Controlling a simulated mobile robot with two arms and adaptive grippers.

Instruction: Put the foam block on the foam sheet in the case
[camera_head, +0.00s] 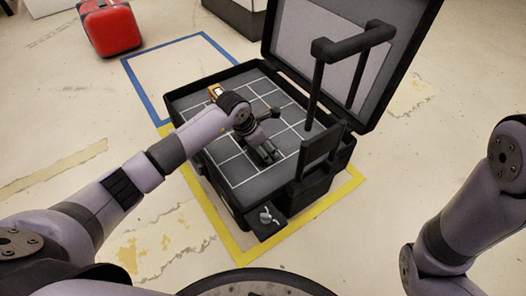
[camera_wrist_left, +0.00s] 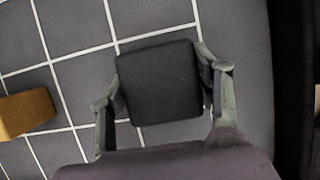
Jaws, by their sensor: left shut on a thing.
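The black case (camera_head: 232,205) stands open on the floor, its lid raised at the back right. The grey foam sheet (camera_head: 195,105) with white grid lines lies inside it and also fills much of the left wrist view (camera_wrist_left: 80,70). My left gripper (camera_head: 264,153) is over the right-hand part of the sheet. In the left wrist view, my left gripper (camera_wrist_left: 160,92) is shut on a dark, squarish foam block (camera_wrist_left: 158,82), one finger at each side. Whether the block touches the sheet I cannot tell. In the head view the block is mostly hidden. My right gripper is out of view.
The case's black handle (camera_head: 316,85) rises on the right. A red case (camera_head: 110,27) stands at the back left.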

